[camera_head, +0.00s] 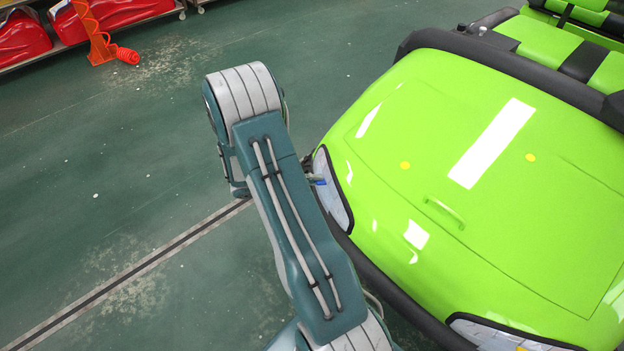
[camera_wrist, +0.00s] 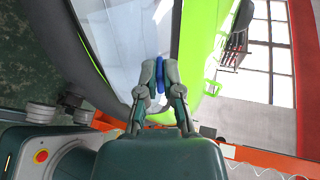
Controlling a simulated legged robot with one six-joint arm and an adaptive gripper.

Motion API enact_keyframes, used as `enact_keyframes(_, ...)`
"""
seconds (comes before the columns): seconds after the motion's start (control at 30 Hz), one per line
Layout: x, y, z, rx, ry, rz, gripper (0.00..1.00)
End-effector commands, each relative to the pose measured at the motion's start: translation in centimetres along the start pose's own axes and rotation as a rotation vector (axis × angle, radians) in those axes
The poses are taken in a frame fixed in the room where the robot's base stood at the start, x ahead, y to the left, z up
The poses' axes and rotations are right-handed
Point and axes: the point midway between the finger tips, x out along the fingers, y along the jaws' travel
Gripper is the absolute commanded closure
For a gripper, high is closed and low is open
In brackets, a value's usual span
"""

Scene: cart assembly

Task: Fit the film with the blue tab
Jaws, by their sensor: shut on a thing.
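My gripper (camera_wrist: 160,72) is shut on the blue tab (camera_wrist: 159,77), with one finger on each side of it. In the head view the blue tab (camera_head: 320,182) is a small spot at the near-left headlight (camera_head: 335,192) of the green cart (camera_head: 470,150); my arm hides most of the gripper there. In the wrist view a pale, see-through surface (camera_wrist: 125,35) lies just beyond the fingertips, in front of the headlight area. I cannot tell the clear film from the lamp cover, nor whether it touches.
A second headlight (camera_head: 500,335) is at the lower right of the cart front. A dark bumper (camera_head: 425,322) runs along its edge. The green floor (camera_head: 130,130) left of my arm is clear.

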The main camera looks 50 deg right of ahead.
Motion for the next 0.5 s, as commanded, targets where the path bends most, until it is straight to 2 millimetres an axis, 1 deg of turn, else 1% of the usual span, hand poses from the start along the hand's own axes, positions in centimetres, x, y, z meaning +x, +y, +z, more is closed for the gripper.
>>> enact_keyframes(0.3,0.16,0.02,-0.04,-0.001,0.001,0.000,1.00)
enact_keyframes(0.37,0.16,0.02,-0.05,-0.001,0.001,0.000,0.74)
enact_keyframes(0.4,0.16,0.02,-0.05,0.000,0.001,0.000,0.56)
enact_keyframes(0.43,0.16,0.02,-0.05,0.000,0.001,0.000,0.51)
enact_keyframes(0.5,0.16,0.02,-0.04,0.000,0.001,0.000,0.51)
